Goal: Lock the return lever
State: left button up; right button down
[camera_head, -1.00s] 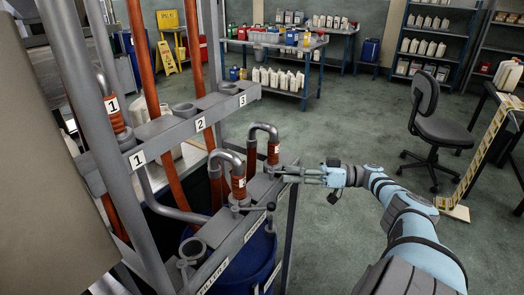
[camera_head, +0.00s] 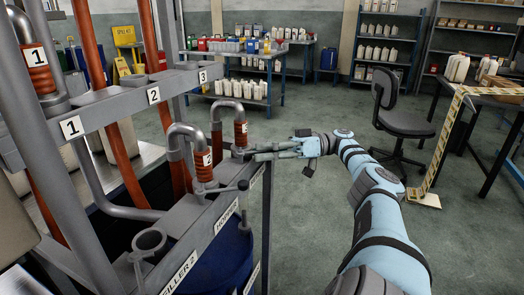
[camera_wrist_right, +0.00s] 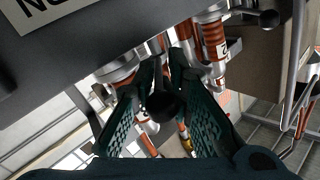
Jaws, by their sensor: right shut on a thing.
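The filler stand (camera_head: 190,217) is a grey metal bar at the left with hooked pipes rising from it. At its far end, a lever with a dark knob reaches my right gripper (camera_head: 258,152). In the right wrist view, the round black knob of this lever (camera_wrist_right: 165,103) sits between the green fingers of my right gripper (camera_wrist_right: 163,95), which are closed on it. The lever's base is largely hidden by pipes and fingers. A second lever (camera_head: 232,187) with a dark ball end sticks out nearer on the stand, apart from the gripper. My left gripper is out of view.
Upright pipes and a numbered beam (camera_head: 105,113) stand left of the gripper. A blue drum (camera_head: 222,262) is below the stand. A chair (camera_head: 400,120) and table (camera_head: 480,100) stand right. Open floor lies between.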

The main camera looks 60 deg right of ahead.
jog(key=c, duration=2)
grip_release()
jog(key=shift+o, duration=1.2)
jog(key=shift+s+d, duration=0.15)
jog(key=shift+d, duration=0.05)
jog(key=shift+s+d+f, duration=0.1)
jog(key=shift+d, duration=0.05)
jog(key=shift+r, duration=0.2)
notch_tip(320, 180, up, 9)
jog(key=shift+f, duration=0.1)
jog(key=shift+r, duration=0.4)
